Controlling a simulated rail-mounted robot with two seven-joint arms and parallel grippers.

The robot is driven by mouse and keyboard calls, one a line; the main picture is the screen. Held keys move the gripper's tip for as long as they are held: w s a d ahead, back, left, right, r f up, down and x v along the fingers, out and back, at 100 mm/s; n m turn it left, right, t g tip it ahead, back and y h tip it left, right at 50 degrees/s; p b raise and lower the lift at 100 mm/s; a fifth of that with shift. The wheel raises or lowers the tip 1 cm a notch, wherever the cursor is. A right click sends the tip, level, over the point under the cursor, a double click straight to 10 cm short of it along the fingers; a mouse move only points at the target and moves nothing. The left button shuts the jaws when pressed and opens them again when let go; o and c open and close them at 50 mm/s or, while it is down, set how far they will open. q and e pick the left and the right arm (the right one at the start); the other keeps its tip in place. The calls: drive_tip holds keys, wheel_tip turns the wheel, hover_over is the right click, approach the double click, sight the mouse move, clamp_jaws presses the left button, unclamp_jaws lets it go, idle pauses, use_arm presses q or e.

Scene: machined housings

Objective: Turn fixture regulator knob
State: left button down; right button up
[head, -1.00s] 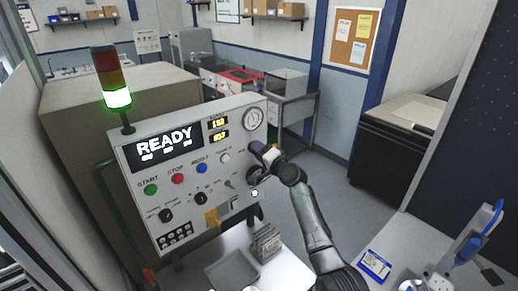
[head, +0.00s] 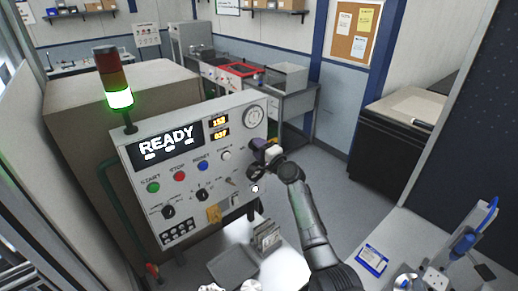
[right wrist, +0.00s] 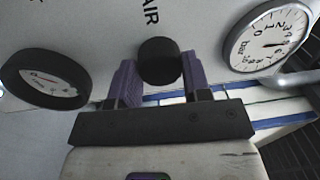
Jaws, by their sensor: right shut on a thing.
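The regulator knob (right wrist: 159,60) is a short black cylinder on the white panel, below the printed word AIR in the right wrist view. My right gripper (right wrist: 161,80) has its two purple fingers on either side of the knob and is shut on it. In the head view the right gripper (head: 261,149) is at the right edge of the machine panel (head: 150,205), below the round gauge. It hides the knob there. My left gripper is not in view.
A white-faced pressure gauge (right wrist: 268,40) is right of the knob, and a black-rimmed dial (right wrist: 46,79) is left. The panel carries a READY screen (head: 166,143), buttons and switches. A light tower (head: 116,80) glows green. A grey tray (head: 233,262) lies below the panel.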

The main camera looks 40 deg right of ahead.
drive_tip(key=o, duration=0.9)
drive_tip(key=shift+s+d+f+b, duration=0.15)
drive_tip(key=shift+s+b, duration=0.15)
drive_tip(key=shift+s, duration=2)
drive_tip(key=shift+s+a+f+b, duration=0.1)
drive_tip(key=shift+s+f+b, duration=0.2)
drive_tip(key=shift+s, duration=2)
drive_tip(key=shift+s+d+f+b, duration=0.1)
drive_tip(key=shift+s+b, duration=0.25)
drive_tip(key=shift+s, duration=1.95)
drive_tip(key=shift+n, duration=0.3)
